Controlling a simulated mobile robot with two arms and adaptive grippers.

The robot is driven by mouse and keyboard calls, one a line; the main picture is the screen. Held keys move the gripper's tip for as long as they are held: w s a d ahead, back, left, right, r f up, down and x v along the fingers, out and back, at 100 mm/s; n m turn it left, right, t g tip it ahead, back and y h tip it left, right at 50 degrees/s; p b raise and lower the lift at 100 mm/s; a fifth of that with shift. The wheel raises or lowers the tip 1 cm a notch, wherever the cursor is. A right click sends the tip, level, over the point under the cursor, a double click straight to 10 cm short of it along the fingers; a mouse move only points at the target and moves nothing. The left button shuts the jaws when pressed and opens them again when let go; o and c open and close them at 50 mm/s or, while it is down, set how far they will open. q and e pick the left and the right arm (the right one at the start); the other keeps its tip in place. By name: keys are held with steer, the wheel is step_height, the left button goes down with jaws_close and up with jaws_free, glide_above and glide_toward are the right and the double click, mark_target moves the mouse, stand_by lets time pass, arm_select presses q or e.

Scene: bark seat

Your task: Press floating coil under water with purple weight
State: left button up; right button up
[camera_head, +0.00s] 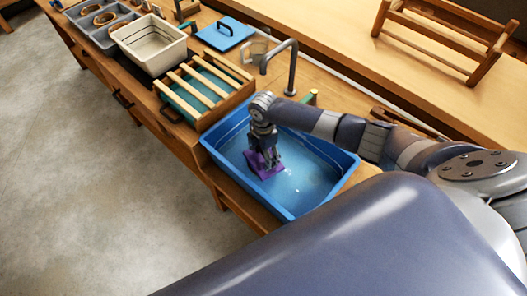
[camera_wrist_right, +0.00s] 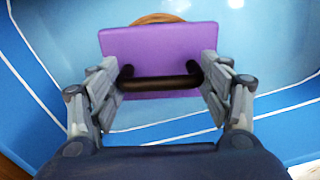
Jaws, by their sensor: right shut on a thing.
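The purple weight (camera_head: 258,168) is a flat plate with a dark bar handle, inside the blue basin (camera_head: 211,150). My right gripper (camera_head: 264,155) is shut on the handle from above. In the right wrist view the purple weight (camera_wrist_right: 158,42) fills the space between the fingers of the gripper (camera_wrist_right: 160,82). A brown curved edge of the coil (camera_wrist_right: 158,18) shows just past the far side of the plate; most of it is hidden under the weight. I cannot tell how deep the coil sits. My left gripper is not in view.
A slatted wooden rack (camera_head: 203,85) stands left of the basin, with a cream bin (camera_head: 150,45) beyond it. A grey tap (camera_head: 291,68) rises behind the basin. A wooden frame (camera_head: 430,40) lies at the upper right. The basin's right part holds only water.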

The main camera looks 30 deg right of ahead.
steer(key=shift+f+b, duration=0.8)
steer(key=shift+f, duration=0.5)
steer(key=shift+r, duration=0.1)
steer(key=o, duration=1.6)
steer(key=shift+o, duration=0.6)
